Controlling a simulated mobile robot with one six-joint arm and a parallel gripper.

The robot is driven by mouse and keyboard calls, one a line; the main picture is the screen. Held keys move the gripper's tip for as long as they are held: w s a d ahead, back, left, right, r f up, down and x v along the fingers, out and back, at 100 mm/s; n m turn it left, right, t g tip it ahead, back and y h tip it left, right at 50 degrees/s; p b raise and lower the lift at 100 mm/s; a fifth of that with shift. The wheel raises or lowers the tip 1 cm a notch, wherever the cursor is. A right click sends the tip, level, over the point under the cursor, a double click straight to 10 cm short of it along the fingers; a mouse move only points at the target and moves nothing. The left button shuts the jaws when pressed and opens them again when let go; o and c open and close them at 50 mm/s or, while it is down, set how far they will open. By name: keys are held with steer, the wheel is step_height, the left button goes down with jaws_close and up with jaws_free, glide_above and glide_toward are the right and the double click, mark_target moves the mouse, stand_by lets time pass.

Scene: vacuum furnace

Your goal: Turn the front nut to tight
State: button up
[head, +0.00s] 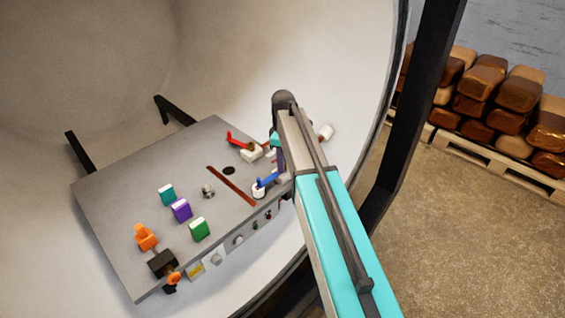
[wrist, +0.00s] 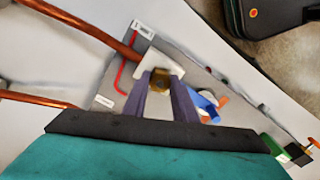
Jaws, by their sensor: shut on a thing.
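A brass nut (wrist: 160,80) sits at a white block (wrist: 148,62) in the wrist view. My gripper (wrist: 162,76) has its two grey fingers on either side of the nut and is shut on it. The fingers hide part of the nut's sides. Copper pipes (wrist: 105,32) run in from the left of the wrist view, one ending near the white block. In the head view my arm covers the gripper and the nut. I cannot tell any mark for tight on the nut.
A red handle (head: 238,141) and a blue handle (head: 267,180) stand close by on the grey plate (head: 125,205). Teal (head: 166,194), purple (head: 181,210) and green (head: 200,229) blocks stand farther left. The curved chamber wall surrounds the plate. Loaded pallets (head: 475,152) stand outside at right.

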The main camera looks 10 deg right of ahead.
steer(key=m, duration=0.5)
steer(key=shift+s+b, duration=0.1)
steer(key=shift+b, duration=0.25)
steer(key=m, duration=0.6)
steer(key=shift+a+m, duration=0.1)
steer(key=shift+m, duration=0.2)
steer(key=m+b, duration=0.1)
steer(key=m, duration=1)
steer(key=shift+m, duration=0.3)
steer(key=o, duration=1)
steer(key=shift+o, duration=0.2)
steer(key=shift+r, duration=0.15)
